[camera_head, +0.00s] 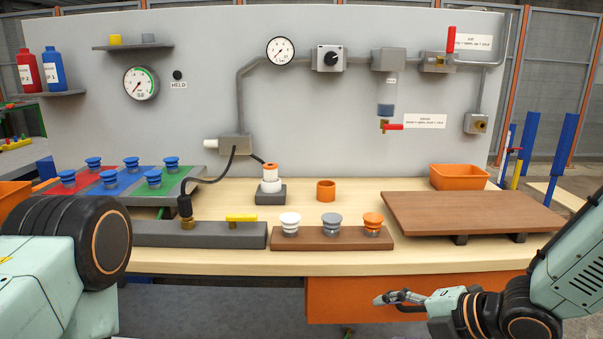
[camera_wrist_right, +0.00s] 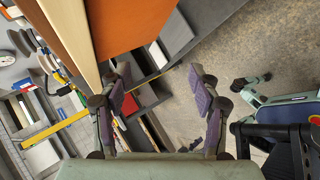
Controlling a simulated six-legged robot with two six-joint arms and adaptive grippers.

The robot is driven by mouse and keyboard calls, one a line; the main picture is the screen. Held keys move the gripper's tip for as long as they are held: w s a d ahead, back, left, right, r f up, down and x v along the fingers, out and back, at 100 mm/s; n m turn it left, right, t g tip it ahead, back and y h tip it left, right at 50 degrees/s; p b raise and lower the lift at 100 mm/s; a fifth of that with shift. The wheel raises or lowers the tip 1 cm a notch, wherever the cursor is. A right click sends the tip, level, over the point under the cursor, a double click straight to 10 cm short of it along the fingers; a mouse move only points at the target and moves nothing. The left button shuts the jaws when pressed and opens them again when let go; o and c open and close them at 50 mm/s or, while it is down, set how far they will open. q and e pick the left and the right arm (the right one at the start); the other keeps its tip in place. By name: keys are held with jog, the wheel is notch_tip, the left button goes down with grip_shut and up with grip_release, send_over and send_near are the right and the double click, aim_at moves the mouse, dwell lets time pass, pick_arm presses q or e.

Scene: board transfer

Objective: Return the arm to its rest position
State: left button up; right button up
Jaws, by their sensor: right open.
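My right arm comes in from the right in the head view. Its gripper (camera_head: 393,300) hangs in front of the bench, below the worktop edge and before an orange panel (camera_head: 340,306). In the right wrist view the gripper (camera_wrist_right: 163,88) has its two purple-padded fingers spread wide with nothing between them. The bench edge and the orange panel (camera_wrist_right: 130,22) are beyond the fingers there. My left arm shows only as a large link at the left of the head view, and its gripper is out of sight.
The wooden worktop (camera_head: 450,260) holds a brown board (camera_head: 470,212) on dark supports at right. A brown strip (camera_head: 330,243) bears three capped pieces. An orange ring (camera_head: 326,191) and an orange bin (camera_head: 459,177) stand behind. Bare floor (camera_wrist_right: 225,60) lies beside the bench.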

jog(key=s+d+f+m+g+h, duration=0.1)
jog(key=s+f+m+g+h, duration=0.2)
jog(key=s+f+m, duration=1.15)
jog(key=s+d+f+m+g+h, duration=0.2)
jog(key=s+f+m, duration=0.2)
jog(key=s+m, duration=0.2)
jog(key=s+d+f+m+g+h, duration=0.2)
jog(key=s+d+f+m, duration=0.1)
jog(key=s, duration=0.7)
jog(key=f+m, duration=0.1)
jog(key=m, duration=0.1)
jog(key=shift+s+m+h, duration=0.25)
jog(key=shift+m+h, duration=0.1)
jog(key=shift+h, duration=0.05)
jog(key=shift+d+f, duration=0.1)
jog(key=shift+d, duration=0.05)
jog(key=shift+c, duration=0.3)
